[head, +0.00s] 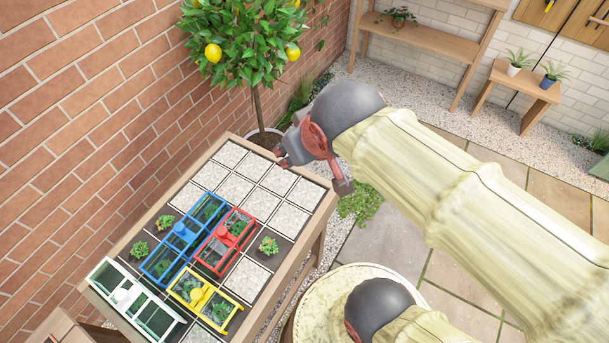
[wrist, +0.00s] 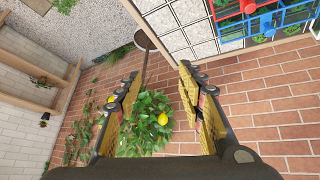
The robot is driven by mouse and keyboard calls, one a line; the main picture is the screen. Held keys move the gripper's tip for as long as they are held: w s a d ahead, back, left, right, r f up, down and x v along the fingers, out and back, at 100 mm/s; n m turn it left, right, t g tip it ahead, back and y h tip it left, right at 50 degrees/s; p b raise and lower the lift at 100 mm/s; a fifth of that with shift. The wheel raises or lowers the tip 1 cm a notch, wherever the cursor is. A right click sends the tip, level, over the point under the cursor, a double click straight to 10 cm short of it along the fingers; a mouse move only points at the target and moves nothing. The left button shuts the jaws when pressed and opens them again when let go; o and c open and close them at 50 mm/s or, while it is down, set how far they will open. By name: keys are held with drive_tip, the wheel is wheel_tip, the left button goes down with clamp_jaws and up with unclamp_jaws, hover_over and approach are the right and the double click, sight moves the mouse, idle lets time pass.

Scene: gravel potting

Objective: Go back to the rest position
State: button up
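My gripper (head: 311,160) is over the far right part of the potting table in the head view, at the end of my pale arm. In the wrist view my gripper (wrist: 160,85) has its two yellow-padded fingers wide apart with nothing between them. Through the gap I see the lemon tree (wrist: 150,125) and brick wall in the background. The table (head: 318,172) carries a grid of pale gravel squares at its far end. No object is in my gripper's grasp.
On the table stand a blue frame (head: 180,230), a red frame (head: 222,236), a yellow frame (head: 198,296) and a white frame (head: 122,296), with small succulents beside them. A lemon tree (head: 245,40) stands behind. A round table (head: 318,290) is at the lower right. Paving is open to the right.

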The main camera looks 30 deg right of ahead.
drive_tip(key=s+a+f+g, duration=0.1)
drive_tip(key=s+f, duration=0.1)
drive_tip(key=s, duration=0.3)
drive_tip(key=shift+s+a+f+m+y, duration=0.2)
drive_tip(key=shift+a+m+y, duration=0.1)
drive_tip(key=shift+y, duration=0.1)
